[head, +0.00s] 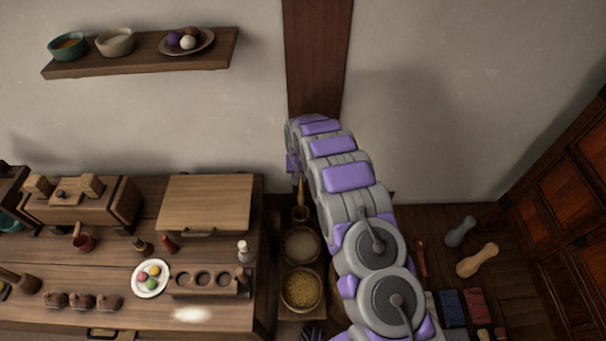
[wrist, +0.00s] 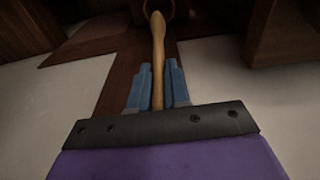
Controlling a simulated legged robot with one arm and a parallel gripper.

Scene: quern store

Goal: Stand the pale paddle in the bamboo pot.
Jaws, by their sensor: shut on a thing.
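My gripper (wrist: 158,78) is shut on a tan wooden paddle (wrist: 158,45), its two blue-grey fingers on either side of the shaft. The paddle runs away from the fingers, and its far end meets the round rim of the bamboo pot (wrist: 172,12) at the top of the wrist view. In the head view the paddle (head: 300,190) hangs about upright below my arm's end, over or in the pot (head: 300,215). I cannot tell how deep its lower end is. The fingers are mostly hidden in the head view.
A bowl of pale grain (head: 301,245) and a bowl of yellow grain (head: 302,289) stand in front of the pot. The wooden table (head: 110,255) with a raised board (head: 207,203) is to the left. A wooden post (head: 316,55) is behind my arm.

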